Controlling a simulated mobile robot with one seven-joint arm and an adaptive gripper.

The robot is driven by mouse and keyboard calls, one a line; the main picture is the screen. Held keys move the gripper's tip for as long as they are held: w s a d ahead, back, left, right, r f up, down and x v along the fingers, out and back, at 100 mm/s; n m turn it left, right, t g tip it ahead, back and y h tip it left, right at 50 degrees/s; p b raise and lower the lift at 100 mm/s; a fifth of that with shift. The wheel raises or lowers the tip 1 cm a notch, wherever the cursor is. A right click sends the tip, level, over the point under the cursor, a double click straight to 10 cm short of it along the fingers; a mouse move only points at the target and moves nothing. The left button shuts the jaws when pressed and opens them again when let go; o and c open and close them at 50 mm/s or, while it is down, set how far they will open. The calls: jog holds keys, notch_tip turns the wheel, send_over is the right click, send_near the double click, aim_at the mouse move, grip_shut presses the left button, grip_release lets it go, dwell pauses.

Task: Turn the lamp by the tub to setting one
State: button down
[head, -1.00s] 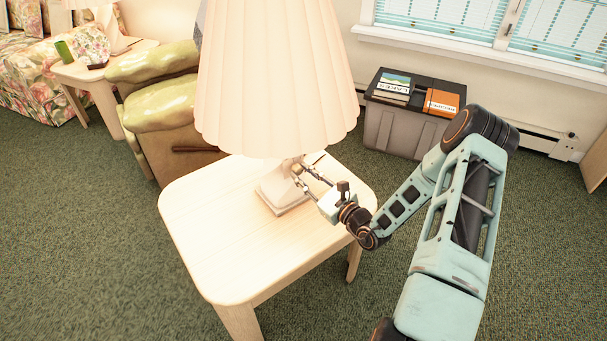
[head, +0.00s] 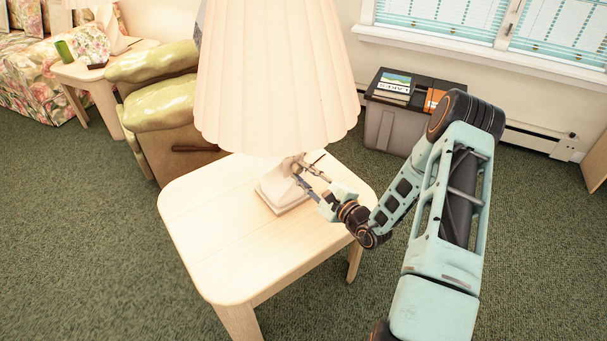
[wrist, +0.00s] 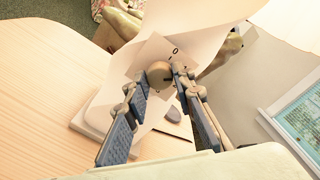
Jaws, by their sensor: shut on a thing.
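The lamp (head: 275,85) stands upright on the pale wooden table, with a pleated cream shade over a white base. In the wrist view a round brownish knob (wrist: 158,74) sits on a square plate on the lamp's base (wrist: 108,98), with a "0" mark just above and right of it. My gripper (head: 303,175) reaches in from the right below the shade; in the wrist view its two fingers (wrist: 160,76) are shut on the knob, one on each side. The knob's pointer and other marks cannot be made out. The grey tub (head: 390,131) with a dark lid stands on the floor behind the table.
The table (head: 225,240) is bare in front of the lamp. A book (head: 394,84) and a partly hidden orange one (head: 433,98) lie on the tub. A green-cushioned armchair (head: 160,110) stands behind left. Another lamp (head: 108,30) stands on a far side table.

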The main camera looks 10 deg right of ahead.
dwell(0.3)
jog(key=c, duration=1.6)
grip_release()
jog(key=v, duration=1.2)
